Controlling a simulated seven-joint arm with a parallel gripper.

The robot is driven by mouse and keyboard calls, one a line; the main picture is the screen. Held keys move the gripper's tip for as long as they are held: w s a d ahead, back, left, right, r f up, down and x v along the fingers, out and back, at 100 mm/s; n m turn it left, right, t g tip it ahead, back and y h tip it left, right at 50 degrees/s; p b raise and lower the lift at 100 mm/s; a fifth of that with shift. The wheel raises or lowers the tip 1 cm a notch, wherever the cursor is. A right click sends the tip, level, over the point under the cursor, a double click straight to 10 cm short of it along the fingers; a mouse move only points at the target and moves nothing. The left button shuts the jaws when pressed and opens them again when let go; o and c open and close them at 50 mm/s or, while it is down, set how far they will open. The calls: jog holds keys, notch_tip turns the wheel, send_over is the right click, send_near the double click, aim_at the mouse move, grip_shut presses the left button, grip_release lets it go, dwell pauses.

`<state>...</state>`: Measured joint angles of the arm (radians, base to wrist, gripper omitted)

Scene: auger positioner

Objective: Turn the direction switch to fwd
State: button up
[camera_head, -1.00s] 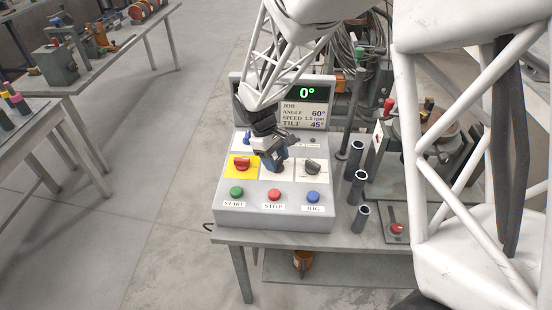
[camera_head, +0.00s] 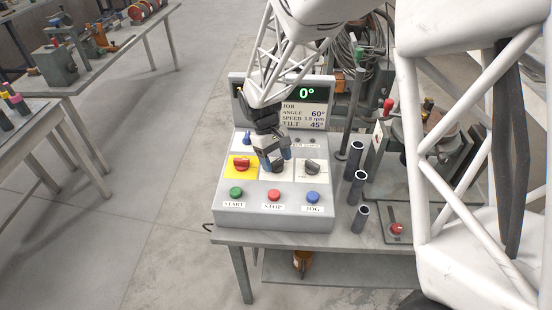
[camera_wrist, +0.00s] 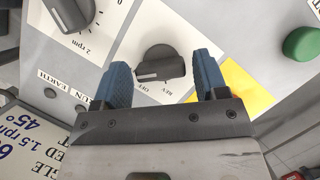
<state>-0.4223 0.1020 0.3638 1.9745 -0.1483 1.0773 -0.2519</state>
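The direction switch is a dark grey rotary knob (camera_wrist: 160,65) on a white plate (camera_wrist: 125,45) in the wrist view. The words OFF and REV show beside it; I see no FWD label. The knob's bar end with a pale mark lies close to OFF. My gripper (camera_wrist: 163,78) is open, with one blue fingertip on each side of the knob and visible gaps between; contact cannot be told. In the head view my gripper (camera_head: 275,166) covers the knob on the middle plate of the sloped control box (camera_head: 270,213).
A red switch (camera_head: 242,163) on a yellow plate sits left of my gripper, and a dark speed knob (camera_head: 312,166) sits right. Green, red and blue push buttons (camera_head: 274,195) line the front. A display (camera_head: 306,94) reading 0° stands behind. Upright tubes (camera_head: 356,150) stand at the right.

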jog(key=shift+o, duration=0.6)
jog(key=shift+r, duration=0.1)
jog(key=v, duration=0.7)
jog(key=shift+a+r, duration=0.15)
jog(key=shift+r, duration=0.1)
jog(key=shift+w, duration=0.15)
jog(key=shift+r, duration=0.1)
jog(key=s+d+r+m+t+y, duration=0.1)
jog(key=s+d+r+m, duration=0.1)
jog(key=s+d+r, duration=0.5)
jog(key=s+d+r+m+t+y, duration=0.1)
jog(key=s+d+r+m+t, duration=0.25)
jog(key=d, duration=0.55)
jog(key=s+d+r+m, duration=0.1)
jog(key=s+d, duration=0.2)
jog(key=s, duration=0.3)
jog(key=s+d+r+m+t, duration=0.1)
jog(key=s+d, duration=0.2)
jog(key=s, duration=0.3)
jog(key=s+d+r+m+y, duration=0.1)
jog(key=s+d, duration=0.2)
jog(key=s, duration=0.3)
jog(key=shift+s, duration=0.2)
